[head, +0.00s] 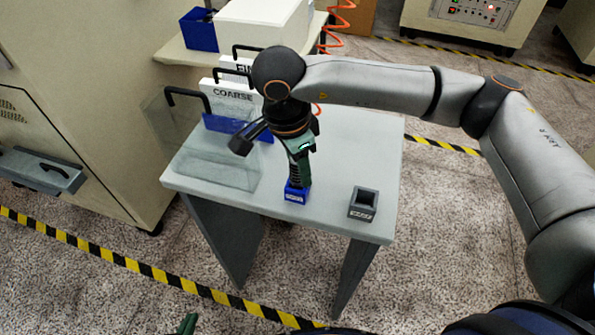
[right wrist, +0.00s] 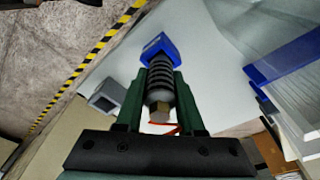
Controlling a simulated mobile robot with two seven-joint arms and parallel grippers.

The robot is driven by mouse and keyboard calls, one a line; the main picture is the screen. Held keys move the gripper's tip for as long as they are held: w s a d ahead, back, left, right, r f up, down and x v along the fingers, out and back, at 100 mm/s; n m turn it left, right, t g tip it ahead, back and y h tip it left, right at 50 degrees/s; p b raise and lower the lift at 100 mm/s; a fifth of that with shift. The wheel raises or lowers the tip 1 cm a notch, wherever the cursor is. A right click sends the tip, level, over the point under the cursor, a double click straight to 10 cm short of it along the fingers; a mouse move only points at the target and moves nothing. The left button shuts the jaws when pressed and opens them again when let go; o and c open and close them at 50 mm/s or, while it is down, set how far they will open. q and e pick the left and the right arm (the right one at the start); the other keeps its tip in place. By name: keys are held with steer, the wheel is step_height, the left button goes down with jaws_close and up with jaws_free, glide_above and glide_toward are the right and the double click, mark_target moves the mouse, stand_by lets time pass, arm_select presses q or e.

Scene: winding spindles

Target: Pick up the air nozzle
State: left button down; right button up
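The air nozzle (right wrist: 159,87), a dark ribbed body with a brass-coloured hex fitting, stands between the green fingers of my right gripper (right wrist: 160,88) in the right wrist view. The fingers lie along both its sides with no clear gap, so the gripper looks shut on it. Its far end is at the blue holder (right wrist: 158,46), also near the table's front edge in the head view (head: 296,193). There my right gripper (head: 300,172) points down and hides the nozzle. Only a green tip of my left gripper (head: 187,324) shows at the bottom edge.
An empty grey holder (head: 363,204) stands right of the blue one on the grey table (head: 340,150). A clear box (head: 215,165) and blue bins with COARSE (head: 232,97) and other signs are at left and back. A red coiled hose (head: 338,22) hangs behind.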

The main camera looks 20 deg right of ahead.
jaws_close()
stand_by(0.3)
